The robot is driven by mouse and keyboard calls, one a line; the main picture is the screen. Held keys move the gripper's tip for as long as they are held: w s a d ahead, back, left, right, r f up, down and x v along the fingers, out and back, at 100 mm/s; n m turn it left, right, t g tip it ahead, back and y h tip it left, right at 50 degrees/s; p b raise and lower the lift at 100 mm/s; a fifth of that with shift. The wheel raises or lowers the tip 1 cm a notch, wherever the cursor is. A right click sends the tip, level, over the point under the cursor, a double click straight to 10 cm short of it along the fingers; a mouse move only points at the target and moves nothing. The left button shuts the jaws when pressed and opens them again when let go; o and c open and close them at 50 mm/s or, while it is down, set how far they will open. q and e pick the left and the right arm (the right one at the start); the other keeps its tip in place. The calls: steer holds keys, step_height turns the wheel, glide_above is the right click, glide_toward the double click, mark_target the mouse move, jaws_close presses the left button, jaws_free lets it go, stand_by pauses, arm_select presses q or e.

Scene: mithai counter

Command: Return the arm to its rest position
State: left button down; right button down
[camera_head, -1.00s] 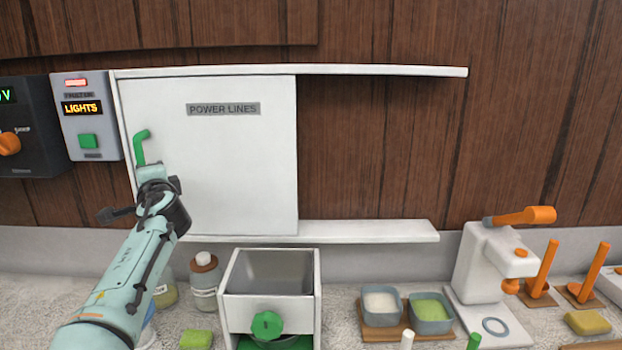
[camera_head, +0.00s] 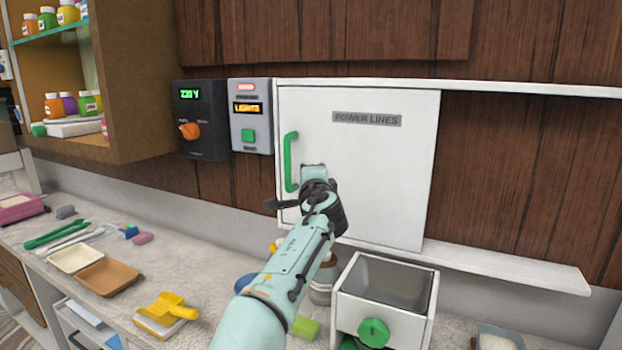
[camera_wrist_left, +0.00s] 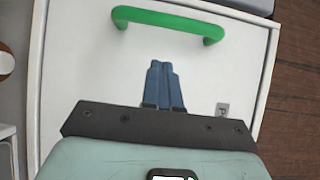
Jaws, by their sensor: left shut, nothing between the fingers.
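My left arm comes up from the bottom of the head view. Its left gripper (camera_head: 314,172) is in front of the white POWER LINES panel (camera_head: 385,185), to the right of the lower end of the green handle (camera_head: 289,162). In the left wrist view the blue fingers (camera_wrist_left: 162,70) are shut together with nothing between them. The green handle (camera_wrist_left: 168,20) lies beyond their tips, apart from them. The head view hides the fingertips behind the wrist. My right gripper is in neither view.
A control box (camera_head: 250,118) reading LIGHTS and a dark 230 V box (camera_head: 200,140) are left of the panel. Below, the counter holds a white hopper (camera_head: 345,315) with a green knob, trays (camera_head: 108,277) and a yellow scoop (camera_head: 166,308). A shelf with jars stands at left.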

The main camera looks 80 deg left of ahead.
arm_select(q)
steer(key=s+d+b, duration=0.1)
steer(key=d+b, duration=0.1)
steer(key=d, duration=0.7)
steer(key=shift+f, duration=0.1)
